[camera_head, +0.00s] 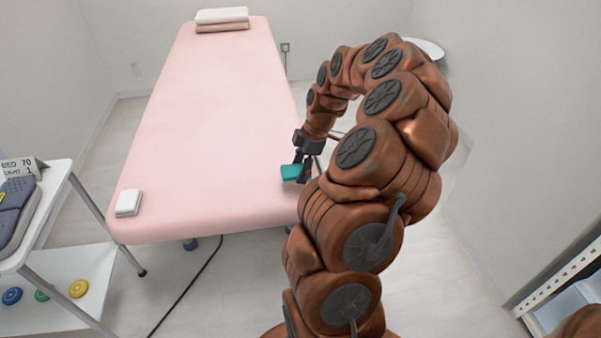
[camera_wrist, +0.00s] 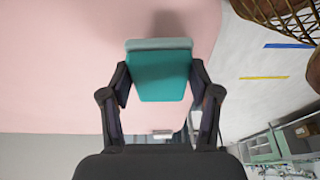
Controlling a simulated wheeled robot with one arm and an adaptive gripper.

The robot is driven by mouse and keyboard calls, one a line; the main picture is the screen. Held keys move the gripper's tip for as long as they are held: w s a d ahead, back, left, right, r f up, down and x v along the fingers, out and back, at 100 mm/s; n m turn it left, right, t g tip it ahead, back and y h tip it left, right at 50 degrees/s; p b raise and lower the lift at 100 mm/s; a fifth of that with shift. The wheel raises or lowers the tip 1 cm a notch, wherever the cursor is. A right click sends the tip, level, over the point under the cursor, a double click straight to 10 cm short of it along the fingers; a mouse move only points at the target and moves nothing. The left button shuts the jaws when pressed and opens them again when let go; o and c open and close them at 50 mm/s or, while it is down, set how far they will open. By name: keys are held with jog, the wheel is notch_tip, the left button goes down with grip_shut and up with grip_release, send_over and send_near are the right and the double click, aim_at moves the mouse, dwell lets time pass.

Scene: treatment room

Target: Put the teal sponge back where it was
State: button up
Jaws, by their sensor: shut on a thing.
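The teal sponge (camera_head: 291,173) is between the fingers of my gripper (camera_head: 302,168) near the right edge of the pink treatment table (camera_head: 205,110). In the wrist view the sponge (camera_wrist: 162,76) is a teal block with a paler grey-green layer along its far side. Both fingers of my gripper (camera_wrist: 160,85) press on its sides. A dark shadow lies on the pink surface beyond it in the wrist view. How high the sponge is above the table is hard to tell.
A white block (camera_head: 128,203) lies at the table's near left corner. Folded towels (camera_head: 222,17) lie at its far end. A white trolley (camera_head: 60,185) with a grey device (camera_head: 14,212) stands at the left. The table's middle is clear.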

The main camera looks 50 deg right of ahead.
jog(key=shift+w+d, duration=0.55)
jog(key=shift+w+d+f, duration=0.1)
jog(key=shift+f, duration=1.7)
jog(key=shift+f, duration=0.2)
jog(key=o, duration=1.2)
jog(key=shift+r, duration=0.1)
jog(key=v, duration=1.2)
jog(key=shift+r, duration=0.1)
